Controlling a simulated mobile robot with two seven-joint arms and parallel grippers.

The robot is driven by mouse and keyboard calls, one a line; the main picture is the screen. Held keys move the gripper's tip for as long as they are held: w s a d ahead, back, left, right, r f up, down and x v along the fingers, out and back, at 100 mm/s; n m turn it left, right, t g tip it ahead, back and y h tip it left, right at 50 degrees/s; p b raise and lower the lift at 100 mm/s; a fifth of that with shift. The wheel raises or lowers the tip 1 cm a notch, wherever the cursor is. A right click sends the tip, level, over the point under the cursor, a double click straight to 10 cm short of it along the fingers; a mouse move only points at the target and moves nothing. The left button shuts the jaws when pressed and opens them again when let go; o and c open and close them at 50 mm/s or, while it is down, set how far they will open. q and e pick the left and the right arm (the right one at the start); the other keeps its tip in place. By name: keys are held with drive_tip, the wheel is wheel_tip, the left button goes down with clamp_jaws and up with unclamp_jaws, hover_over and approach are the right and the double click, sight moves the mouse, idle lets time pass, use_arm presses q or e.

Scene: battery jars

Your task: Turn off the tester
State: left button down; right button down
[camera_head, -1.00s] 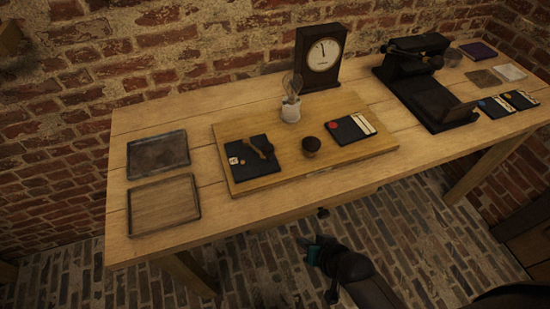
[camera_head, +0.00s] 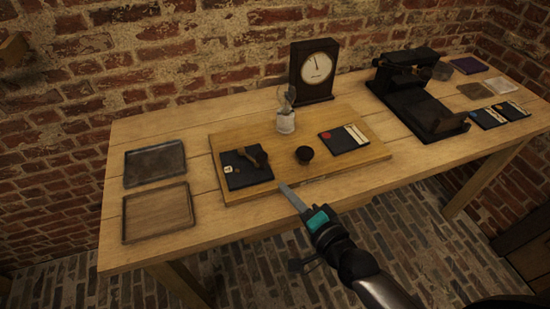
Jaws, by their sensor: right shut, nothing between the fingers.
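A dark upright case with a round white dial (camera_head: 315,72), which may be the tester's meter, stands at the back of the table; its needle points nearly straight up. On the raised wooden board (camera_head: 290,180) are a dark plate (camera_head: 247,178) with a brown lever-like piece (camera_head: 257,158), a small round dark cup or knob (camera_head: 304,155), a dark card with a red dot (camera_head: 345,138), and a glass jar (camera_head: 286,117). I cannot tell which part is the tester's switch. My right gripper (camera_head: 284,186) is shut and empty at the board's front edge. My left gripper is out of view.
Two shallow trays, one dark (camera_head: 154,163) and one wooden (camera_head: 157,212), lie at the left. A black device (camera_head: 415,100) stands at the right, with cards (camera_head: 500,115) and a purple book (camera_head: 471,65) beyond. The table's front strip is mostly clear.

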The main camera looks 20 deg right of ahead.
drive_tip(key=d+m+t, duration=0.1)
drive_tip(key=d+r+m+h, duration=0.1)
drive_tip(key=d+m, duration=0.1)
drive_tip(key=w+d+m+t+h, duration=0.1)
drive_tip(key=shift+d+r+m+t, duration=0.25)
drive_tip(key=shift+d+m+t, duration=0.05)
drive_tip(key=w, duration=0.3)
drive_tip(key=w+b, duration=0.1)
drive_tip(key=w, duration=0.2)
drive_tip(key=w+a, duration=0.1)
drive_tip(key=w, duration=0.3)
drive_tip(key=shift+w+r, duration=0.1)
drive_tip(key=s+a, duration=0.2)
drive_tip(key=a, duration=0.1)
drive_tip(key=shift+a, duration=0.35)
drive_tip(key=shift+h, duration=0.3)
